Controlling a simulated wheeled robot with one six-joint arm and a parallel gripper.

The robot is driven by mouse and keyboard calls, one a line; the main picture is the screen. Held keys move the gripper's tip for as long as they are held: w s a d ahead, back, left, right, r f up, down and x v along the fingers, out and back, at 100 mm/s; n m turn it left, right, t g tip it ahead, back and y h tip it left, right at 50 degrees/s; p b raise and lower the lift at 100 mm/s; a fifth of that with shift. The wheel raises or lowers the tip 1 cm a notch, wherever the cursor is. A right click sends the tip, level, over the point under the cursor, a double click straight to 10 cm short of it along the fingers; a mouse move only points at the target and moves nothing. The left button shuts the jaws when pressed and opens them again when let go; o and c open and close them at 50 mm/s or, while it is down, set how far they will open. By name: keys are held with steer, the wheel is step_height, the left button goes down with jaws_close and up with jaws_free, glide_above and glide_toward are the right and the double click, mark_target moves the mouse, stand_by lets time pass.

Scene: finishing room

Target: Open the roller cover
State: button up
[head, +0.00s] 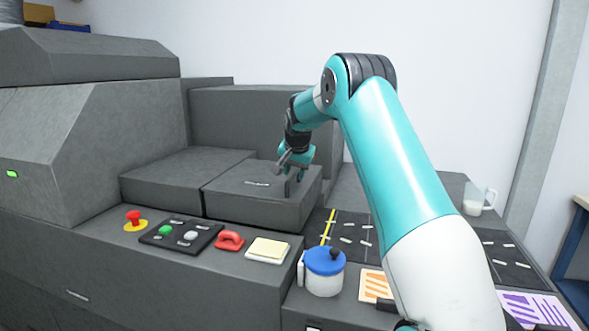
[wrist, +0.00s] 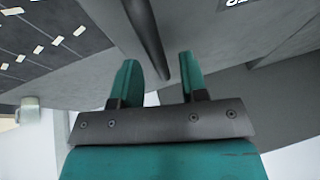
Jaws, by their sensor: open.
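The roller cover (head: 250,205) appears to be the right one of two low dark grey box-like lids on the machine; it looks closed. A small light label lies on its top. My gripper (head: 288,172) is over the right part of this lid. In the wrist view my gripper (wrist: 157,72) has its two teal fingers apart, with a dark bar (wrist: 145,35) lying between them, probably the cover's handle. The bar shows a gap to each finger. Whether the fingers touch the lid cannot be told.
A clear jug (head: 478,200) stands at right. Taller housings rise at left and behind.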

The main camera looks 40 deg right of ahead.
jaws_close()
